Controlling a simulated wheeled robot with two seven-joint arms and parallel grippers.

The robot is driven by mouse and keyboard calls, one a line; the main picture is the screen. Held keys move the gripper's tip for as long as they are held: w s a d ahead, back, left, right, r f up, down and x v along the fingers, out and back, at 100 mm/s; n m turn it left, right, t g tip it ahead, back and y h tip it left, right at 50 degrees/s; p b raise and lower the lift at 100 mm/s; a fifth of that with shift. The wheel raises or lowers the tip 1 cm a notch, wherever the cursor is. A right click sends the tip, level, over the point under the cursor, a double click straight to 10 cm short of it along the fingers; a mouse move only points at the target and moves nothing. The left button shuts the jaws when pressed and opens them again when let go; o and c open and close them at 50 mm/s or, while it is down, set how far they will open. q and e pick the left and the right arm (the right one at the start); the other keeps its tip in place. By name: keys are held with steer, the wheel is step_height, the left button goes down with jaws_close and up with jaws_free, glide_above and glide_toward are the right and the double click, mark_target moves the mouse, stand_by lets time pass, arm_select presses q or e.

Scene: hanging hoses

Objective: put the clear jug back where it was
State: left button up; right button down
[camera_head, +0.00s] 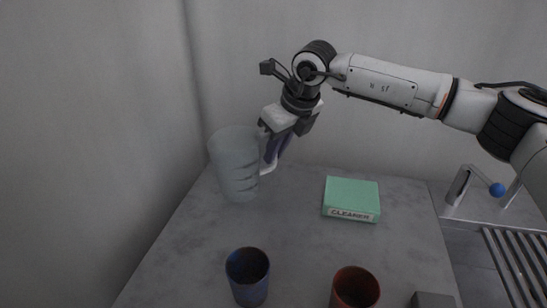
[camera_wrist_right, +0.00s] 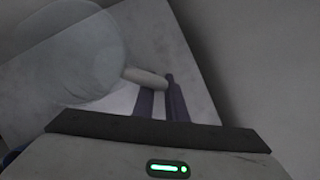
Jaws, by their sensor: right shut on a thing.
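The clear jug (camera_head: 234,165) is at the back left of the grey table, upright or nearly so. I cannot tell whether its base touches the table or hangs just above it. My right gripper (camera_head: 273,156) is shut on the jug's handle, on the right side of the jug. In the right wrist view the see-through jug (camera_wrist_right: 65,50) fills the upper left, and its pale handle (camera_wrist_right: 143,77) reaches to the dark fingers of my right gripper (camera_wrist_right: 162,98). My left gripper is not in view.
A green box marked CLEANER (camera_head: 350,199) lies right of the jug on the table (camera_head: 290,235). A blue cup (camera_head: 248,278) and a red cup (camera_head: 354,290) stand nearer the front. A sink tap with a blue knob (camera_head: 497,189) and a slatted rack (camera_head: 518,262) are at the right.

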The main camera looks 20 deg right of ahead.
steer(key=shift+w+f, duration=0.1)
steer(key=shift+f, duration=0.95)
steer(key=shift+f, duration=0.15)
steer(key=c, duration=1.8)
jaws_free()
steer(key=shift+o, duration=0.2)
steer(key=shift+r, duration=0.2)
steer(key=v, duration=1.2)
steer(key=shift+f, duration=0.1)
